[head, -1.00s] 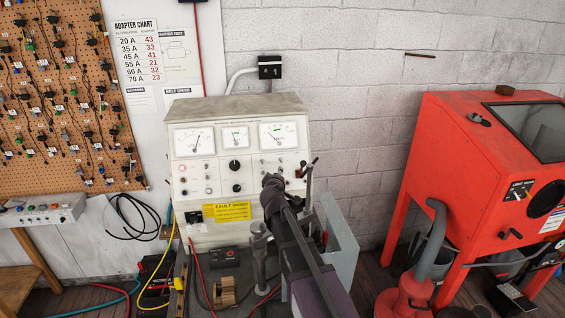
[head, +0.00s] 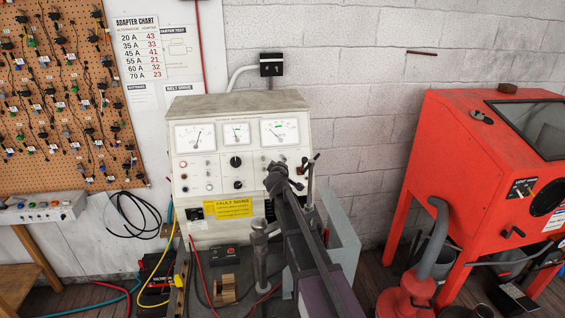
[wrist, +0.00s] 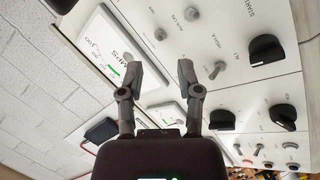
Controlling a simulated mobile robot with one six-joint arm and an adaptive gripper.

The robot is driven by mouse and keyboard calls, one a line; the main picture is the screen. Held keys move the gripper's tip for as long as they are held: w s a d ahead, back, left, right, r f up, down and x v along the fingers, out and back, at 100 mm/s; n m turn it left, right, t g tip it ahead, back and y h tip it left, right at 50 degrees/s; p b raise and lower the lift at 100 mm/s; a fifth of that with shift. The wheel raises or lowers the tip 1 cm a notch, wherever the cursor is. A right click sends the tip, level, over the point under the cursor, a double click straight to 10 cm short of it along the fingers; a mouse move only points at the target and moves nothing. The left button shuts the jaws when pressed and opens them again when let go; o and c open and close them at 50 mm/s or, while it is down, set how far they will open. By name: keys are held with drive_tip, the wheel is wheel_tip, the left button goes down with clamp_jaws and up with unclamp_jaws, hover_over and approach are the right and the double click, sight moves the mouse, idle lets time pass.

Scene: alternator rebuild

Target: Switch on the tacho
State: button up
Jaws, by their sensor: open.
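The tacho's switch would be among the small toggles on the cream test bench (head: 240,107), but I cannot read a tacho label. In the wrist view the tilted panel shows a metal toggle (wrist: 217,69) just right of my gripper (wrist: 162,76). Two more toggles (wrist: 160,33) and (wrist: 191,14) stand beyond the fingertips. My gripper is open and empty, its two fingers apart in front of the panel. In the head view my gripper (head: 284,178) covers the lower right of the panel, hiding some controls there.
Three dial gauges, one of them the right gauge (head: 279,132), line the bench top. Black knobs (wrist: 266,49) stick out near my gripper. A grey metal guard (head: 343,235) stands right of the arm. A red cabinet (head: 480,170) stands further right.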

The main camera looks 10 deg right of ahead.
drive_tip(key=shift+b+x, duration=0.55)
drive_tip(key=shift+x, duration=2.5)
clamp_jaws()
